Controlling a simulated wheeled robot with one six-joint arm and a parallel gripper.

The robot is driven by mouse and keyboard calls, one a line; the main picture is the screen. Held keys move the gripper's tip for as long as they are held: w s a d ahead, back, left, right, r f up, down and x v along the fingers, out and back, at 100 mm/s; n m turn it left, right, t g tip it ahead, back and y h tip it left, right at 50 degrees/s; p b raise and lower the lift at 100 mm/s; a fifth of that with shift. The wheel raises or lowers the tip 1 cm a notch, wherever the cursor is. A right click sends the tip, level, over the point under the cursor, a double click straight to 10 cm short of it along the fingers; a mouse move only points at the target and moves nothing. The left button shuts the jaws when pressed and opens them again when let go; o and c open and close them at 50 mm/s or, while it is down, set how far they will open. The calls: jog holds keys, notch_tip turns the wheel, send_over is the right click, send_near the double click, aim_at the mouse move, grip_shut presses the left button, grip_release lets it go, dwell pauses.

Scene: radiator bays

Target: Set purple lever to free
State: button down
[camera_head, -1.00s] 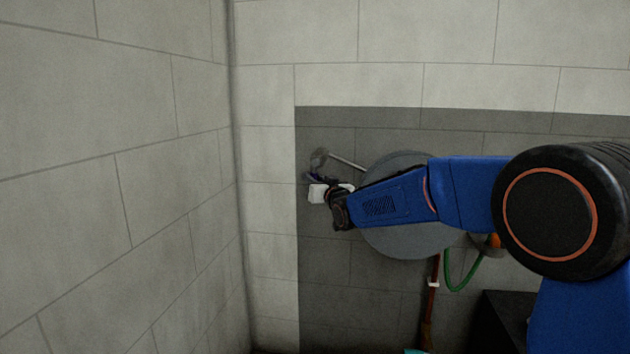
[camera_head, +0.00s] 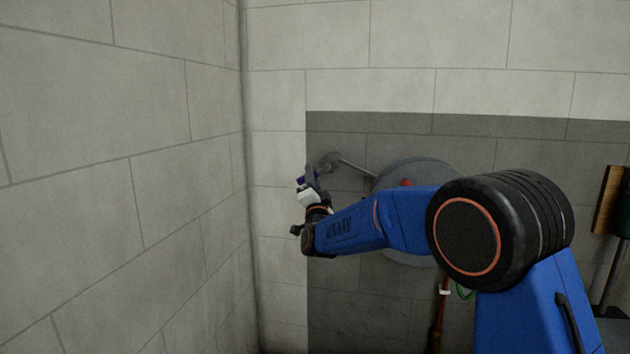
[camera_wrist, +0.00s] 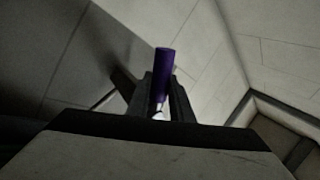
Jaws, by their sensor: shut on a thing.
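The purple lever (camera_wrist: 164,72) shows in the wrist view as a purple grip standing up between my two fingers. My gripper (camera_wrist: 162,95) is shut on it. In the head view my gripper (camera_head: 307,178) is at the left edge of the dark wall panel, and a small bit of purple (camera_head: 300,181) shows at its fingertips. The lever's base and its pivot are hidden, and no marking for its position can be read.
A grey rod with a round end (camera_head: 350,165) juts from the wall just right of my gripper. A large grey disc (camera_head: 425,172) is behind my arm. A pale side wall (camera_head: 120,180) stands close on the left. A wooden-handled thing (camera_head: 438,320) hangs below the disc.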

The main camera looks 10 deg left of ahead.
jog(key=m+h, duration=0.1)
jog(key=m+t+h, duration=0.1)
jog(key=m, duration=0.1)
jog(key=r+m+h, duration=0.1)
jog(key=m, duration=0.1)
jog(key=shift+a+r+t+h, duration=0.1)
jog(key=shift+a+t+h, duration=0.2)
jog(key=shift+r+m+t+h, duration=0.2)
jog(key=shift+m+h, duration=0.3)
jog(key=shift+m, duration=0.35)
jog(key=shift+r+m+t+h, duration=0.1)
jog(key=shift+r+m+h, duration=0.1)
jog(key=shift+m+h, duration=0.5)
jog(key=shift+r+m, duration=0.1)
jog(key=shift+m, duration=0.35)
jog(key=c, duration=1.6)
grip_release()
jog(key=shift+o, duration=0.2)
jog(key=v, duration=1.7)
jog(key=shift+s, duration=0.2)
